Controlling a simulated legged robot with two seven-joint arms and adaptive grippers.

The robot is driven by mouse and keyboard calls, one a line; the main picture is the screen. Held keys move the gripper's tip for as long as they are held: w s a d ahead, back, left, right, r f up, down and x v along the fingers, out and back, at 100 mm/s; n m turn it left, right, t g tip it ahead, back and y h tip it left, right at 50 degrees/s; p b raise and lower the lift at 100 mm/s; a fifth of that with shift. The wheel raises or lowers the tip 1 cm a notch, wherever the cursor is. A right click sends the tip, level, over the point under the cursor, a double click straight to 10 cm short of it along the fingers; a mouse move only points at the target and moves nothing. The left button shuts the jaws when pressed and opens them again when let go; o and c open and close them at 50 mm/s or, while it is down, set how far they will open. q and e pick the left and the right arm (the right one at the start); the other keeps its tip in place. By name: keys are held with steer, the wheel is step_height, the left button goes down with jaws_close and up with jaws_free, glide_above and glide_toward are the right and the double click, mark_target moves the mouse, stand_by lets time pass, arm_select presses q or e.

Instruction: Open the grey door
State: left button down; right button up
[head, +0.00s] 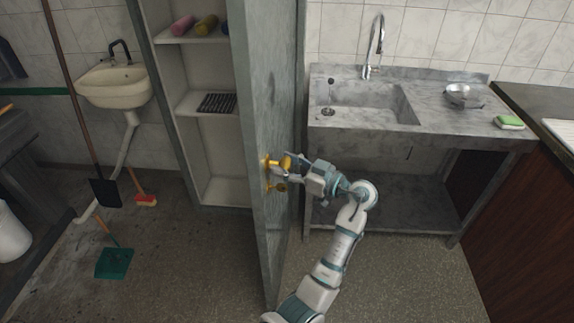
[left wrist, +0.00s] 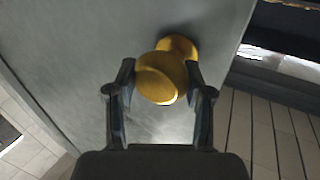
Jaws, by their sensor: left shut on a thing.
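The grey door (head: 268,85) stands swung open, its narrow edge turned towards me, with the shelves of a cupboard showing to its left. A round gold knob (head: 286,162) sits on the door's right face; gold fittings also show at the door's edge. My left gripper (head: 290,168) is at the knob, shut on it. In the left wrist view, the two dark fingers (left wrist: 160,82) are on either side of the gold knob (left wrist: 158,78), with the grey door face (left wrist: 75,50) behind. My right gripper is in neither view.
The cupboard's white shelves (head: 200,104) hold rolled cloths and a dark rack. A stone sink counter (head: 440,125) stands close to the right of the door. A broom, a brush and a green dustpan (head: 114,263) are at left. The floor in front is clear.

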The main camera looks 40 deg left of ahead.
arm_select(q)
steer(key=shift+c, duration=2.2)
jaws_free()
steer(key=shift+w, duration=0.1)
steer(key=shift+d, duration=0.1)
steer(key=shift+d, duration=0.1)
steer(key=shift+d, duration=0.35)
steer(key=w+d, duration=0.1)
steer(key=d, duration=1)
steer(key=shift+w, duration=0.1)
steer(key=shift+f, duration=0.15)
